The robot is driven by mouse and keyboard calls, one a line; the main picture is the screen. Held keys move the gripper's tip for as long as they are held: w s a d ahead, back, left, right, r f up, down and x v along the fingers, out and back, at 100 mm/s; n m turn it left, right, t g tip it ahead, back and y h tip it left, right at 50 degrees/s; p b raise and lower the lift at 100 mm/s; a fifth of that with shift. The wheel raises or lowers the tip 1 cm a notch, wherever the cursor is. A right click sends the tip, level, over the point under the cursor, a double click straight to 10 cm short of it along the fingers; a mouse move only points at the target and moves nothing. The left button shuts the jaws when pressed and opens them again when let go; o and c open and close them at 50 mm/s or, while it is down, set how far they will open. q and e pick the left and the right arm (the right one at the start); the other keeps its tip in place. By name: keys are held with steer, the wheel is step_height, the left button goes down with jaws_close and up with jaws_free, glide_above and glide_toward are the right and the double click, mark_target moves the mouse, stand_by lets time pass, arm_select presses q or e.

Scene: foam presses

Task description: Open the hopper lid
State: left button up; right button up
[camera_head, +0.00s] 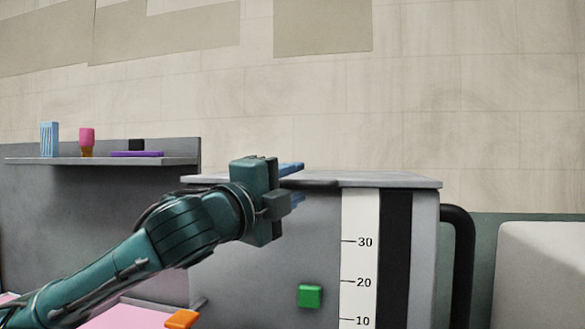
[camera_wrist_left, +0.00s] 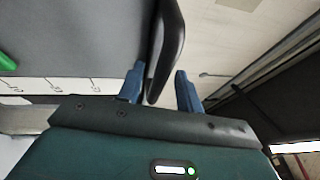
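The hopper (camera_head: 260,272) is a grey box with a scale strip on its front. Its lid (camera_head: 390,181) is a flat light-grey slab lying level on top, closed. A dark handle (camera_head: 322,184) sticks out at the lid's front edge. My left gripper (camera_head: 294,184) is at that edge, one blue finger above the handle's level and one below. In the left wrist view the dark handle (camera_wrist_left: 168,45) reaches between the two spread fingers (camera_wrist_left: 159,88), close to the left one, with a gap to the right one. My right gripper is out of view.
A green button (camera_head: 310,296) sits on the hopper's front. A black curved pipe (camera_head: 464,265) runs down its right side. A wall shelf (camera_head: 100,161) at left holds a blue holder, a pink-and-brown item and a purple item. An orange block (camera_head: 181,319) is low in front.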

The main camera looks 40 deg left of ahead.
arm_select(q)
steer(key=shift+w, duration=0.2)
steer(key=shift+c, duration=0.6)
jaws_close()
